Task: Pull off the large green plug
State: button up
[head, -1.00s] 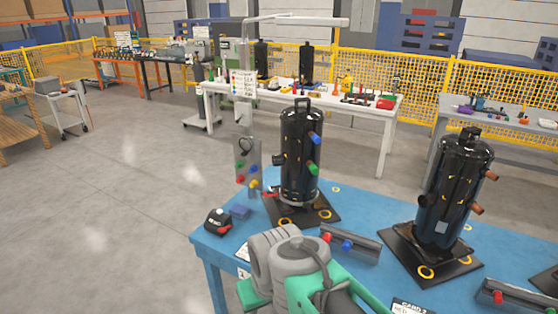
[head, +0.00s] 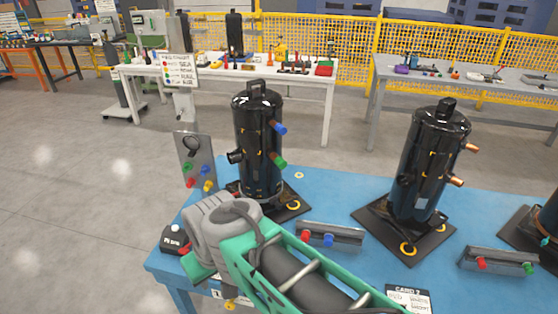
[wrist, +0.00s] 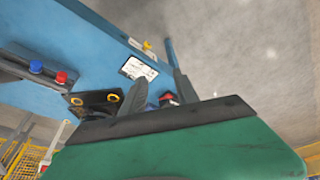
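The large green plug (head: 280,161) sits on a side stub of the black compressor (head: 258,150), which stands upright on a dark base plate at the middle of the blue table. A blue plug (head: 280,128) is on the stub above it. In the wrist view my gripper (wrist: 155,62) is open, its two dark fingers apart with nothing held between them. In the head view the fingers are hidden behind my arm, whose end is at the table's near-left part, low and left of the green plug.
A rack with red and blue plugs (head: 330,236) stands in front of the compressor. A panel with coloured plugs (head: 195,162) is at its left. A second compressor (head: 431,165) is to the right.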

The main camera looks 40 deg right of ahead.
jog(key=shift+o, duration=0.7)
jog(key=shift+w+f, duration=0.1)
jog(key=shift+w, duration=0.05)
jog(key=shift+o, duration=0.8)
jog(key=w+d+f+m+t+y+b, duration=0.1)
jog(key=w+d+f+m+t+b, duration=0.1)
jog(key=w, duration=0.7)
jog(key=shift+d+f+m+b, duration=0.85)
jog(key=shift+d+f, duration=0.1)
jog(key=shift+d, duration=0.3)
jog(key=w+d+f+m+t+y+b, duration=0.1)
jog(key=w+d+m+t+b, duration=0.1)
jog(key=w+d, duration=0.2)
jog(key=m+t+h+b, duration=0.4)
jog(key=m+t, duration=0.6)
jog(key=m, duration=0.4)
send_near(283, 166)
jog(key=shift+w+d+f, duration=0.1)
jog(key=shift+w+f, duration=0.05)
jog(key=shift+w, duration=0.25)
jog(key=shift+w, duration=0.1)
jog(key=w, duration=0.3)
jog(key=w+p, duration=0.1)
jog(key=w, duration=0.2)
jog(key=w+d, duration=0.1)
jog(key=w, duration=0.2)
